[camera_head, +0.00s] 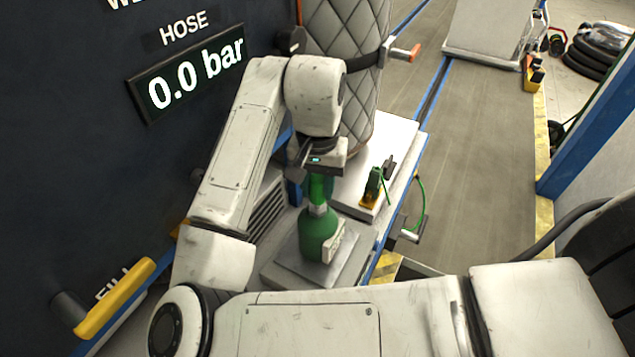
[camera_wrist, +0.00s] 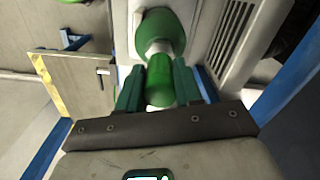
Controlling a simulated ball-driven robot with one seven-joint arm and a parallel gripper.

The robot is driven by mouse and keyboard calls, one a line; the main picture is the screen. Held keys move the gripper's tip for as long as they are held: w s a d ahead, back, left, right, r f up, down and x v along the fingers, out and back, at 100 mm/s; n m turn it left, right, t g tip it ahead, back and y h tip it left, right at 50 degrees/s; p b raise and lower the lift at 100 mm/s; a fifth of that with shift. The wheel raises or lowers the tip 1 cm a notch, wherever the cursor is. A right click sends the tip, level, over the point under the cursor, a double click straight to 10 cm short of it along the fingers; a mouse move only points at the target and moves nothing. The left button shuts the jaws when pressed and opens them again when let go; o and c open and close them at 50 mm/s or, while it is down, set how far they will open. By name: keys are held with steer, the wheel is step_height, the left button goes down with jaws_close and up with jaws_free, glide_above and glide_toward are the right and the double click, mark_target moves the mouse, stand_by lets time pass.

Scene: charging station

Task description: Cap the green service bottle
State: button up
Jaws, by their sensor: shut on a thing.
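The green service bottle (camera_head: 318,236) stands upright on a grey plate, with a pale label on its side and a grey neck (camera_head: 318,210). My gripper (camera_head: 317,180) points down over the bottle and is shut on the cap. In the wrist view the cap (camera_wrist: 160,82) sits between the two dark green fingers of my gripper (camera_wrist: 157,75), in line with the neck and the bottle (camera_wrist: 162,28). I cannot tell whether the cap touches the neck or hovers just above it.
The grey plate (camera_head: 285,274) carries the bottle. A white bench top (camera_head: 362,150) with a small yellow and green device (camera_head: 373,187) lies right of the bottle. A dark panel with a "0.0 bar" display (camera_head: 190,75) stands at left. A quilted cylinder (camera_head: 345,60) is behind.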

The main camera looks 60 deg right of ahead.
steer(key=shift+s+f+b, duration=0.1)
steer(key=shift+f+b, duration=0.65)
steer(key=shift+f, duration=0.5)
steer(key=o, duration=1.1)
